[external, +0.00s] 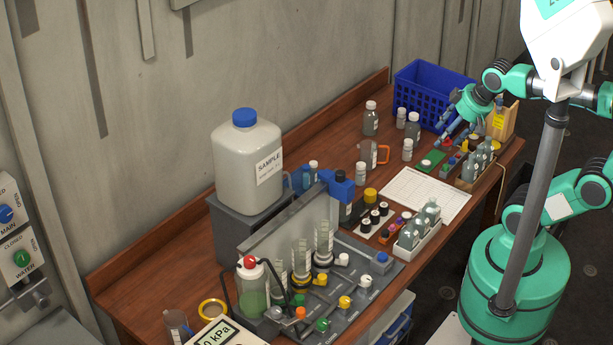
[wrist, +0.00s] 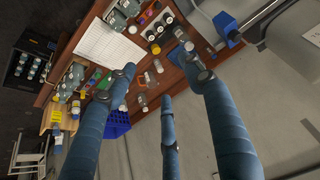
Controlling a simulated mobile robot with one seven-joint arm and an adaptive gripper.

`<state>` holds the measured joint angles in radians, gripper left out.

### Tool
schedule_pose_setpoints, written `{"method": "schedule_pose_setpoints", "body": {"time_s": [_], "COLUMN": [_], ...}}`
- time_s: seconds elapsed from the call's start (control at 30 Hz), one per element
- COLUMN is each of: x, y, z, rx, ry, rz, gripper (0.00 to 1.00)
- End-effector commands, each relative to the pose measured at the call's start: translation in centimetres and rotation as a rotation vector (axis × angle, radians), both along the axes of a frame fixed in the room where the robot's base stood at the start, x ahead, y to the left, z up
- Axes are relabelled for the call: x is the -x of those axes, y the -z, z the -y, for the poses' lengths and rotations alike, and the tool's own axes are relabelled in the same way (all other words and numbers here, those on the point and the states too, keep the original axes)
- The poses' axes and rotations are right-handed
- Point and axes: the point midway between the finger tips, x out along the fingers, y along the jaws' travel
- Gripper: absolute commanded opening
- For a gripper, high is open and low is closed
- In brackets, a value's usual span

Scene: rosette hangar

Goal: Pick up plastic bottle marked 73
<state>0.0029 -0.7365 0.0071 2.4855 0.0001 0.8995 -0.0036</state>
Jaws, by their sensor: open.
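Several plastic bottles with pale caps stand on the wooden bench, and I cannot read the number 73 on any of them. They include a tall clear bottle (external: 371,122), a grey bottle (external: 413,129) by the blue crate, and small white bottles, one by the paper sheet (external: 407,151) and one nearer the middle (external: 361,174). My gripper (external: 454,124) is above the right end of the bench, its blue fingers spread and empty. In the wrist view the open fingers (wrist: 158,74) frame some bottles, one of them clear (wrist: 143,101).
A blue crate (external: 420,93) stands at the back right. A white sheet (external: 425,194) lies flat near racks of bottles (external: 418,232). A large sample jug (external: 247,165) and a valve panel (external: 370,282) fill the left part. A clear mug with an orange handle (external: 369,155) stands mid-bench.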

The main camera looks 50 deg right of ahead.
Motion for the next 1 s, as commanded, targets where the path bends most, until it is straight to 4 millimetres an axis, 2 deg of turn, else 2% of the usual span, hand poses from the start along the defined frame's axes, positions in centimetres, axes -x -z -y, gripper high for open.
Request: {"method": "schedule_pose_setpoints", "body": {"time_s": [0.17, 0.27, 0.57, 0.77, 1.0], "x": [-2.2, -4.2, -11.8, -17.0, -23.0], "y": [-0.2, -0.4, 0.3, 2.1, 5.5], "z": [0.4, 0.7, 2.3, 3.7, 5.7], "rx": [0.005, 0.008, 0.021, 0.025, 0.028], "ry": [0.001, 0.001, 0.0, -0.002, -0.007], "rz": [-0.03, -0.052, -0.133, -0.188, -0.254], "gripper": [0.52, 0.52, 0.52, 0.52, 0.52]}}
